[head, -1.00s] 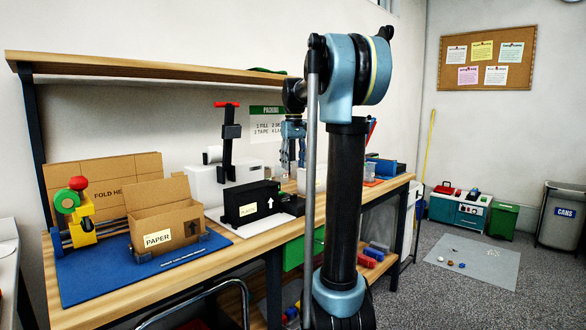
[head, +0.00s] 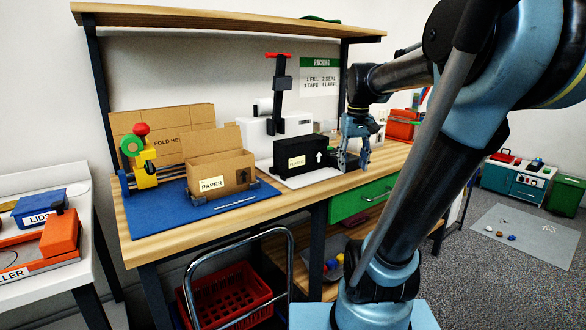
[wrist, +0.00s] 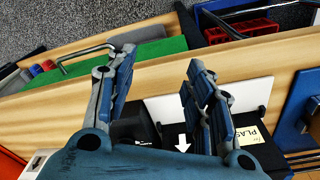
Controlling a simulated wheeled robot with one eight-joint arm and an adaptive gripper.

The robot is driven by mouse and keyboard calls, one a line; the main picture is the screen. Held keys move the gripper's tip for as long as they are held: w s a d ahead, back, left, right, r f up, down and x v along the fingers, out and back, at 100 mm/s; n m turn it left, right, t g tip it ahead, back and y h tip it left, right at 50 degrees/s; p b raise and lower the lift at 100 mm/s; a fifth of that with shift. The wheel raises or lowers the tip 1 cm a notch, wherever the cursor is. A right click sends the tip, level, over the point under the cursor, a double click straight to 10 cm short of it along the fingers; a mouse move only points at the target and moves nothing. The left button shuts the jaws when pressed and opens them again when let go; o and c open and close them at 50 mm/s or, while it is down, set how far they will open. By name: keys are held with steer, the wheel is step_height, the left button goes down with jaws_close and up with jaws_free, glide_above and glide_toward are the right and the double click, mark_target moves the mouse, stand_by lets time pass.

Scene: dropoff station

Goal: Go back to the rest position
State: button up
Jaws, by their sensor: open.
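My gripper (head: 351,160) is open and empty in the head view, at the front right of the black PLASTIC box (head: 301,153), above the bench edge. The black box (wrist: 246,118) shows there beyond the right finger, partly hidden. My arm fills the right of the head view and hides part of the bench's right end.
The wooden bench (head: 150,245) holds an open PAPER carton (head: 222,174) on a blue mat (head: 180,222). A green drawer (head: 360,198) is under the bench top. A red crate (head: 232,296) sits below. A white side table (head: 40,180) is at left.

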steer(key=s+f+m+t, duration=0.1)
steer(key=s+f, duration=1.5)
steer(key=f, duration=0.2)
steer(key=shift+f, duration=0.35)
steer(key=shift+w+f, duration=0.2)
steer(key=shift+w, duration=0.3)
steer(key=shift+c, duration=0.3)
